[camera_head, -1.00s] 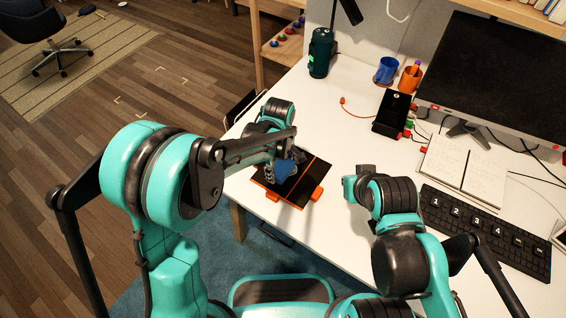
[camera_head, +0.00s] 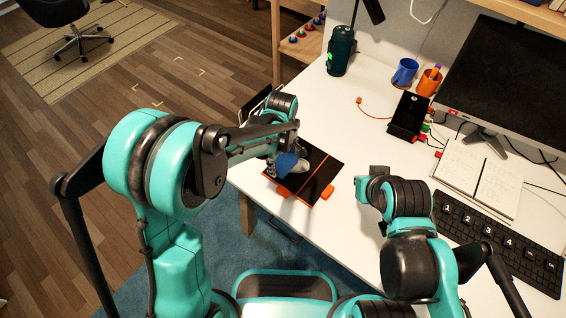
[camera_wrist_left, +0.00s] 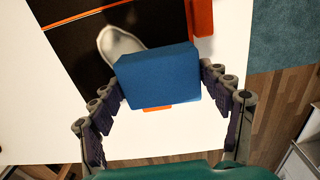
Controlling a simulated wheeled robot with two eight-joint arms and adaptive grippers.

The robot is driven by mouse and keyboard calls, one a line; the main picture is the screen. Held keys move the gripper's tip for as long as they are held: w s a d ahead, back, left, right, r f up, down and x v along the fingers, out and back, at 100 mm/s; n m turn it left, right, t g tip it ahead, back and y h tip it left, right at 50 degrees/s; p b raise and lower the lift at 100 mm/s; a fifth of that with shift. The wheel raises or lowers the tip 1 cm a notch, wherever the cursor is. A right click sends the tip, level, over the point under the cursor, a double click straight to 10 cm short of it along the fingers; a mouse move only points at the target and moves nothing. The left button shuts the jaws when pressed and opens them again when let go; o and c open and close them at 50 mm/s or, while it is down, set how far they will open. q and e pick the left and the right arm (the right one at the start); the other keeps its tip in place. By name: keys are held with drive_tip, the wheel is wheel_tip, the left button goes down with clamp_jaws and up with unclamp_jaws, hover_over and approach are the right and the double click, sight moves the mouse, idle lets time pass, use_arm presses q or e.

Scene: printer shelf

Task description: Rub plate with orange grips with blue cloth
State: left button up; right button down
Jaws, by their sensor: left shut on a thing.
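The black plate (camera_head: 322,172) with orange grips (camera_head: 328,192) lies flat on the white desk near its front left edge. An orange line crosses it. My left gripper (camera_head: 283,160) is over the plate's left part, shut on the blue cloth (camera_head: 288,162). In the left wrist view the cloth (camera_wrist_left: 158,75) looks like a thick block between the fingers, over the plate's edge; whether it touches the plate I cannot tell. A pale oval patch (camera_wrist_left: 117,42) shows on the plate beside the cloth. My right gripper (camera_head: 374,184) hovers right of the plate, its fingers unclear.
A black phone-like device on a stand (camera_head: 408,116), an open notebook (camera_head: 480,178) and a keyboard (camera_head: 490,235) are on the right. A green flask (camera_head: 341,50), a blue cup (camera_head: 405,71) and an orange cup (camera_head: 429,81) stand behind. Desk between plate and flask is mostly clear.

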sight(281, 163)
use_arm(q)
drive_tip(key=shift+w+d+r, duration=0.1)
drive_tip(key=shift+w+d, duration=0.8)
drive_tip(key=shift+w, duration=0.35)
drive_tip(key=shift+w+d+r, duration=0.1)
drive_tip(key=shift+w+d, duration=0.8)
drive_tip(key=shift+w, duration=0.35)
drive_tip(key=shift+w+d+r, duration=0.1)
drive_tip(key=shift+w+d, duration=0.8)
drive_tip(key=shift+w, duration=0.35)
drive_tip(key=shift+r, duration=0.1)
drive_tip(key=shift+s, duration=0.1)
drive_tip(key=shift+s+a+r, duration=0.1)
drive_tip(key=shift+s+a, duration=0.9)
drive_tip(key=shift+s, duration=0.35)
drive_tip(key=shift+s+a+r, duration=0.1)
drive_tip(key=shift+s+a, duration=0.85)
drive_tip(key=shift+s, duration=0.35)
drive_tip(key=shift+s+a+r, duration=0.1)
drive_tip(key=shift+s+a, duration=0.9)
drive_tip(key=shift+s, duration=0.35)
drive_tip(key=shift+p, duration=0.3)
drive_tip(key=shift+r+p, duration=2.15)
drive_tip(key=shift+r, duration=0.85)
drive_tip(key=shift+r, duration=0.1)
